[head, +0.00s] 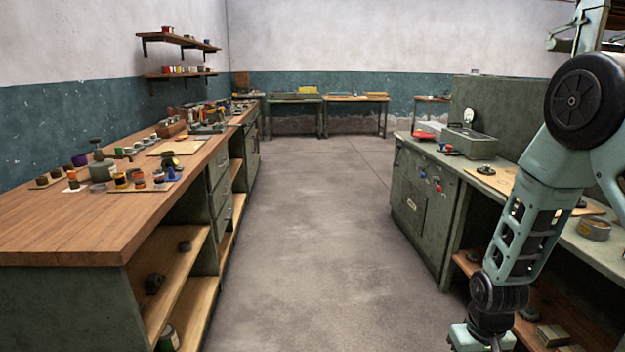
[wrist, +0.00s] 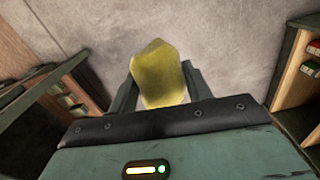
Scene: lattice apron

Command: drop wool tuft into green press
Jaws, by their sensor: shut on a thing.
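A yellow, rough-sided lump (wrist: 160,76), which I take for the wool tuft, is between the two fingers of my gripper (wrist: 159,82) in the wrist view. My gripper is shut on it and holds it above the grey floor. In the head view my arm hangs down at the right, and the fingers and the tuft are out of the picture below. A grey-green pot with a dark-knobbed stem (head: 102,168) stands on the left wooden bench. It may be the green press, but I cannot tell for sure.
The left bench (head: 100,220) carries several small jars and boards. A right counter (head: 425,165) holds a grey-green box (head: 470,143) and a wooden board. Open shelves lie under both. A clear concrete aisle (head: 320,220) runs between them towards tables at the back.

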